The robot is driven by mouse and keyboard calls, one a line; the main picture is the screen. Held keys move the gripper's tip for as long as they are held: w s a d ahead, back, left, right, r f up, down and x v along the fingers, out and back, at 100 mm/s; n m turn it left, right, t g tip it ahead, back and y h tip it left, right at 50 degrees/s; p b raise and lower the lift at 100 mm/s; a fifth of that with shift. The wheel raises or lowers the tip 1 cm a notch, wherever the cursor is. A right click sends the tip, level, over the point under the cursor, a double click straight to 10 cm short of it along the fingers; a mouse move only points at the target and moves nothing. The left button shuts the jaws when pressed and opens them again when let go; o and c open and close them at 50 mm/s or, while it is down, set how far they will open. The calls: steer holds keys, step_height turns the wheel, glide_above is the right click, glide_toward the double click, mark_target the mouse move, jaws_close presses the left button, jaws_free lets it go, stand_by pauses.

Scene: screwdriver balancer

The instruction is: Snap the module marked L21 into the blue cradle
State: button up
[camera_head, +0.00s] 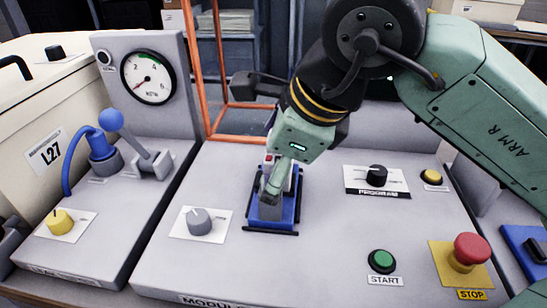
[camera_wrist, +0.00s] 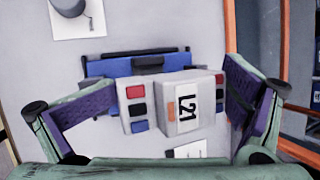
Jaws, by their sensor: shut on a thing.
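The module marked L21 (camera_wrist: 188,103) is a light grey block with red, black and blue squares on one side and an orange patch by its label. My gripper (camera_wrist: 163,108) is shut on it, one purple-padded finger at each side. In the head view my gripper (camera_head: 277,186) points down over the blue cradle (camera_head: 286,218) and hides most of the module. The blue cradle (camera_wrist: 158,65) shows behind the module in the wrist view, with a black clip at its edge. I cannot tell whether the module is seated or just above it.
The grey panel around the cradle carries a grey knob (camera_head: 199,221), a program knob (camera_head: 376,176), a green start button (camera_head: 382,262) and a red stop button (camera_head: 468,252). An orange frame (camera_head: 240,137) stands behind. A gauge (camera_head: 148,77) and blue-handled lever (camera_head: 130,135) are at left.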

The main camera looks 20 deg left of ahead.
steer(key=shift+s+a+f+n+b, duration=0.35)
steer(key=shift+s+f+b, duration=0.2)
steer(key=shift+f, duration=0.2)
stand_by(1.5)
steer(key=shift+f+b, duration=0.35)
stand_by(1.0)
steer(key=o, duration=1.6)
steer(key=shift+d, duration=0.1)
steer(key=shift+o, duration=0.2)
steer(key=shift+d+r, duration=0.15)
steer(key=shift+r, duration=0.3)
steer(key=v, duration=1.2)
steer(key=shift+w+r, duration=0.3)
steer(key=shift+r, duration=0.2)
